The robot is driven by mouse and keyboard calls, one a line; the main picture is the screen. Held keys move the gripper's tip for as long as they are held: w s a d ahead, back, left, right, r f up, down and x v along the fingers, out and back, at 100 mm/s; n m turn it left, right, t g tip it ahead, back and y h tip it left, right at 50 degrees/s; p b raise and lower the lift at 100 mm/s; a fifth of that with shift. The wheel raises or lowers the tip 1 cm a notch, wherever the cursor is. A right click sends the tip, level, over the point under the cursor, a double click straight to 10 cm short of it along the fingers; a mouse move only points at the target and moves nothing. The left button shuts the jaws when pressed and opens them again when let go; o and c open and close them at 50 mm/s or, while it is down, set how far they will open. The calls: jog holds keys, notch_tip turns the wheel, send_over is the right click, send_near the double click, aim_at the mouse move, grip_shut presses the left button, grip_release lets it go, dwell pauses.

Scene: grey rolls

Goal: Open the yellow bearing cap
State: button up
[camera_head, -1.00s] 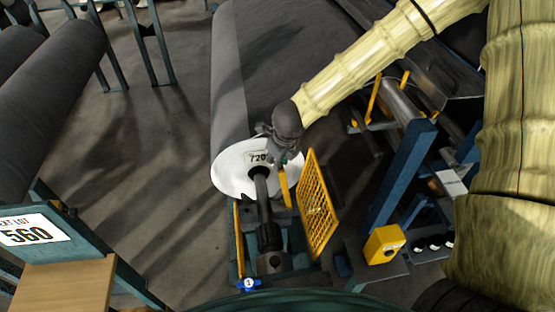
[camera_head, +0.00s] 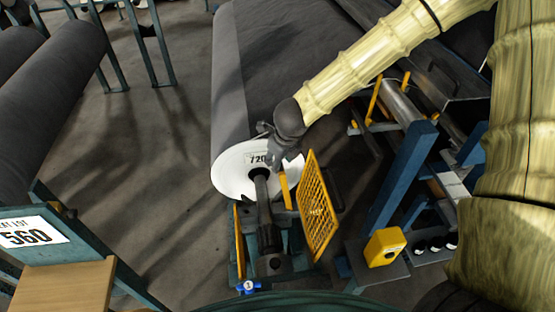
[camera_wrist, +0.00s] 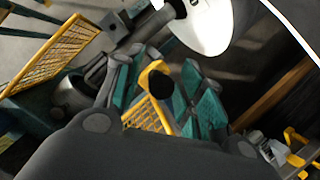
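A yellow piece that looks like the bearing cap (camera_head: 285,190) stands upright beside the dark shaft (camera_head: 264,212) at the roll's end. It also shows in the wrist view as a yellow part (camera_wrist: 149,72) with a dark round end or hole. My gripper (camera_head: 280,160) is just above it in the head view, in front of the roll's white end face. In the wrist view my gripper (camera_wrist: 158,75) has its fingers apart, one on each side of the yellow part. Contact cannot be made out. The lower part of the cap is partly hidden.
A yellow mesh guard (camera_head: 317,207) stands close to the right of the cap. The grey roll (camera_head: 231,80) with a white end lies behind. A yellow box (camera_head: 384,246) and blue posts (camera_head: 402,178) are to the right. Open floor (camera_head: 140,170) lies left.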

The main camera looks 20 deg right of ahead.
jog(key=v, duration=1)
jog(key=shift+r, duration=0.3)
jog(key=shift+d, duration=0.1)
